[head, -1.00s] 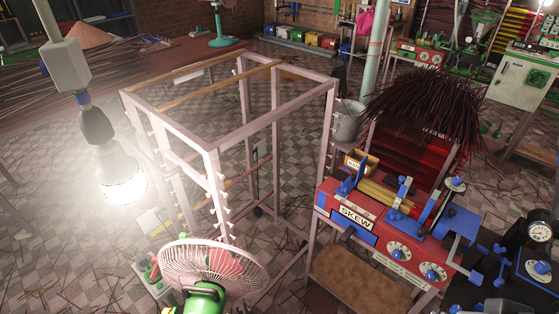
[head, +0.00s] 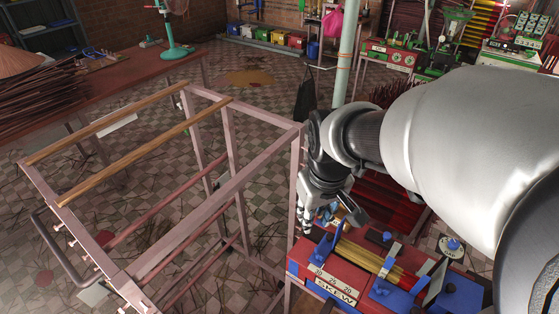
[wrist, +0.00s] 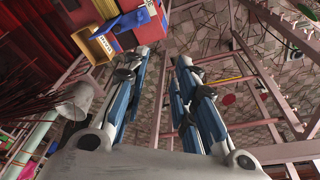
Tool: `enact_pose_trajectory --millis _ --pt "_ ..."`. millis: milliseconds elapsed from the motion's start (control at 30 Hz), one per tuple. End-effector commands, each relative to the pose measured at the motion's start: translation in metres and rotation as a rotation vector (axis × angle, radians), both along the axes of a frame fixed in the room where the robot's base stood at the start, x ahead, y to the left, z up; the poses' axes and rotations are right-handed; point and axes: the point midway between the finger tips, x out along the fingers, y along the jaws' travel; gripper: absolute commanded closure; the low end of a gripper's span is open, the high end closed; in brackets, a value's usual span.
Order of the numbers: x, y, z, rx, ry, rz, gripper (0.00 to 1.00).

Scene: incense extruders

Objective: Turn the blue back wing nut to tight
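A red extruder labelled SKEW (head: 335,286) stands at the lower right of the head view. A blue winged part (head: 323,246) stands upright at its left end, and another blue clamp part (head: 388,284) sits further right. A blue winged part also shows on the red machine at the top of the wrist view (wrist: 131,21); I cannot tell for sure which part is the back wing nut. My gripper (wrist: 167,56) is open and empty, apart from the machine in the wrist view. In the head view my gripper (head: 338,205) hangs near the machine's back left end, partly hidden by my arm.
A pink metal frame (head: 265,150) stands left of the extruder, close to my gripper. Yellow sticks (head: 372,258) lie across the machine. A small open box (wrist: 98,46) and a grey bucket (wrist: 76,101) show in the wrist view. Tiled floor lies beyond the frame.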

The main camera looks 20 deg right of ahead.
Motion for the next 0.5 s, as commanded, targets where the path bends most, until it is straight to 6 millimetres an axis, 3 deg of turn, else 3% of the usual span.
enact_pose_trajectory --millis 100,200,400,500 --pt "0.031 -0.024 -0.030 0.003 0.077 0.016 0.74" --pt "0.049 -0.042 -0.060 0.008 0.123 0.032 0.74" --pt "0.065 -0.066 -0.109 0.021 0.184 0.058 0.74" --pt "0.067 -0.071 -0.123 0.024 0.197 0.066 0.74"
